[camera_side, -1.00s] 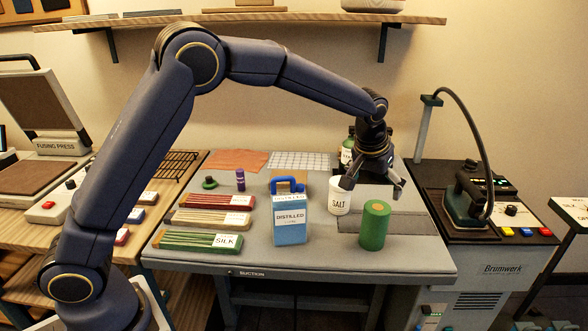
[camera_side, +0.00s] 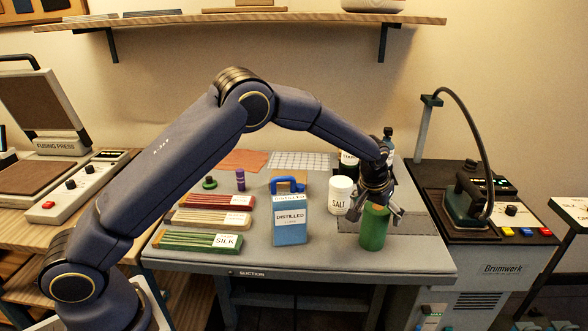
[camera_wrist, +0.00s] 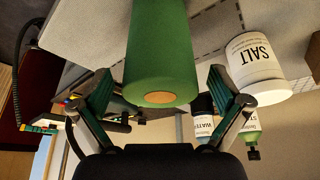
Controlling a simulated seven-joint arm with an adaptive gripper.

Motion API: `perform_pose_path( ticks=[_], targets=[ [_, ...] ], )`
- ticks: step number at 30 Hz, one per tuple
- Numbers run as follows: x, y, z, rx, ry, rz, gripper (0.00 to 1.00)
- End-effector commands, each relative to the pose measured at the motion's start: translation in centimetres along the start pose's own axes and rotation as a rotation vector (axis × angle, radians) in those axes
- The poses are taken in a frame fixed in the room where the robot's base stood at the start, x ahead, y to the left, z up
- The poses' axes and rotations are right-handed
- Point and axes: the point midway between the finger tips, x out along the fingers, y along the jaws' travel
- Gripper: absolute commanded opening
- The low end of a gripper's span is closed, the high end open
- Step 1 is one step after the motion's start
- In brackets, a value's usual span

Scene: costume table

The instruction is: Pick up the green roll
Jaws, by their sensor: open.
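The green roll (camera_side: 373,232) stands upright near the front right of the grey table. My gripper (camera_side: 374,217) is open above it, with its fingers to either side of the roll's upper part. In the wrist view the green roll (camera_wrist: 160,55) lies between the spread fingers of my gripper (camera_wrist: 163,92), its tan core end facing the camera. Gaps show between the roll and both fingers. The roll's top is partly hidden by my gripper in the side view.
The white salt jar (camera_side: 340,195) stands just left of my gripper. The blue distilled container (camera_side: 290,222) is farther left, beside boxes of sticks (camera_side: 200,241). Bottles (camera_side: 388,145) stand behind my gripper. The iron station (camera_side: 480,208) is to the right. The table's front right is clear.

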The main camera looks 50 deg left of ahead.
Motion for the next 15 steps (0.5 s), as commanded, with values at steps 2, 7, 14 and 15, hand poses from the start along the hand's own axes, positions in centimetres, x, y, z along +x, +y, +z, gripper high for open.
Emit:
perform_pose_path(
  ticks=[2,7,14,15],
  targets=[
    [-0.02,0.00,0.00,0.000,0.000,0.000,0.94],
    [-0.04,-0.01,0.00,0.000,0.000,0.000,0.76],
    [-0.05,-0.01,0.00,0.000,0.000,0.000,0.52],
    [-0.05,-0.01,0.00,0.000,0.000,0.000,0.48]
  ],
)
